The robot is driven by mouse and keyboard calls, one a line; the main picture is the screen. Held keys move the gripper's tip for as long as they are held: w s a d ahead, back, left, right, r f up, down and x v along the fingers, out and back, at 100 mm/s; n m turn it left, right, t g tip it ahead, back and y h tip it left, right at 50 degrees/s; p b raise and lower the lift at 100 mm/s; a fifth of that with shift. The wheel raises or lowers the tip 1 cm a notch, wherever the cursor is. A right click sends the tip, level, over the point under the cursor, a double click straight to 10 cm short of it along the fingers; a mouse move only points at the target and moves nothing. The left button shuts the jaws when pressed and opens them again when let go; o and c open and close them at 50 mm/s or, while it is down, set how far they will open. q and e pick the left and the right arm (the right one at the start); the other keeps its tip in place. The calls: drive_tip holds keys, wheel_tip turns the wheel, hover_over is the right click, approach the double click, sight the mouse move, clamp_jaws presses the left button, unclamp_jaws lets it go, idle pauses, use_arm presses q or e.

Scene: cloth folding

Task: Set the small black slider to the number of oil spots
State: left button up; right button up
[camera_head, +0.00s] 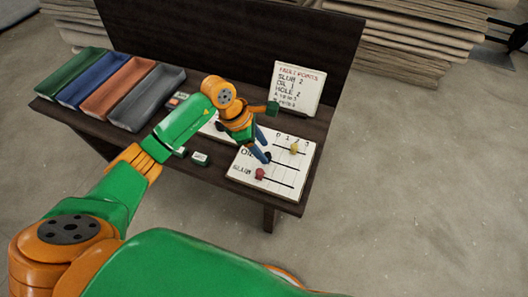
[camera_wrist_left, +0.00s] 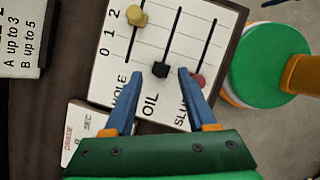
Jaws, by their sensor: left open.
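The white slider board (camera_head: 303,163) lies at the table's right end, with tracks for HOLE, OIL and SLUB; it also shows in the left wrist view (camera_wrist_left: 205,25). The small black slider (camera_wrist_left: 161,70) is on the OIL track, at the 0 end. My left gripper (camera_head: 265,157) is over the board, open, its blue fingertips on either side of the black slider in the left wrist view, with gaps visible. Whether the fingers reach its height I cannot tell. A white piece (camera_head: 213,129) on the table is mostly hidden by my left arm; no oil spots are discernible. My right gripper is out of view.
The yellow slider (camera_wrist_left: 137,16) is near 2 on HOLE; the red slider (camera_wrist_left: 198,80) is near 0 on SLUB, close beside a finger. A FAULT POINTS card (camera_head: 298,90) stands behind the board. Coloured trays (camera_head: 147,97) fill the table's left side. Small labelled blocks (camera_head: 200,159) lie near the front edge.

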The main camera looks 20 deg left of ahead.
use_arm(q)
drive_tip(key=shift+w+d+f, duration=0.1)
drive_tip(key=shift+d+f, duration=0.1)
drive_tip(key=shift+f, duration=0.4)
clamp_jaws()
drive_tip(key=shift+d, duration=0.15)
idle(0.9)
